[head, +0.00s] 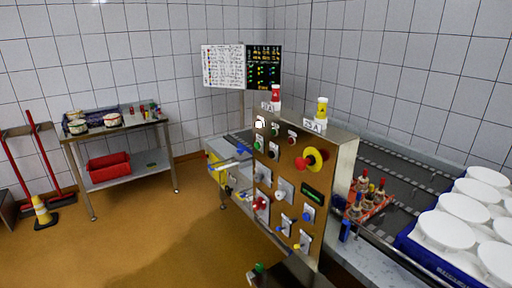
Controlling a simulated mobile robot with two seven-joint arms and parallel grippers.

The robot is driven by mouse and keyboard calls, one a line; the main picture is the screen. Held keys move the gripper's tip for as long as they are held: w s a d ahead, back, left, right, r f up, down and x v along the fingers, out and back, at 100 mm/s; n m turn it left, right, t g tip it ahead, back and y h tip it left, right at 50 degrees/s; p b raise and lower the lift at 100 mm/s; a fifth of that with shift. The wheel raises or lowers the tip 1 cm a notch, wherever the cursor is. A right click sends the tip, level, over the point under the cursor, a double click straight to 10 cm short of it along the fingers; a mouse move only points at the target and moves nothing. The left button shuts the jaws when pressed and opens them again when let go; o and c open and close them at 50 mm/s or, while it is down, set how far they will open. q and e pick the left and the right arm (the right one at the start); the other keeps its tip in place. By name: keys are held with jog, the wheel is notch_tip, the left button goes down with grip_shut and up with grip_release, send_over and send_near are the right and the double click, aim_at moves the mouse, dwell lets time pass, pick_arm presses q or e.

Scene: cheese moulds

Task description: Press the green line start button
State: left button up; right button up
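A brown control panel (284,172) stands in the middle of the head view, angled toward me. Near its top left are two small round green buttons, an upper green button (275,132) and a lower green button (258,145). I cannot read their labels, so I cannot tell which is line start. Dark red buttons sit beside them, and a large red mushroom button on a yellow disc (308,160) is to the right. A green-topped piece (259,268) shows below the panel, partly cut off. Neither of my grippers is in view.
A conveyor (388,168) runs behind the panel at right. White round moulds (447,229) stand in a blue tray, near a red rack (370,205). A side table (127,133), a cone (42,211) and red-handled tools are at left. Floor between is clear.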

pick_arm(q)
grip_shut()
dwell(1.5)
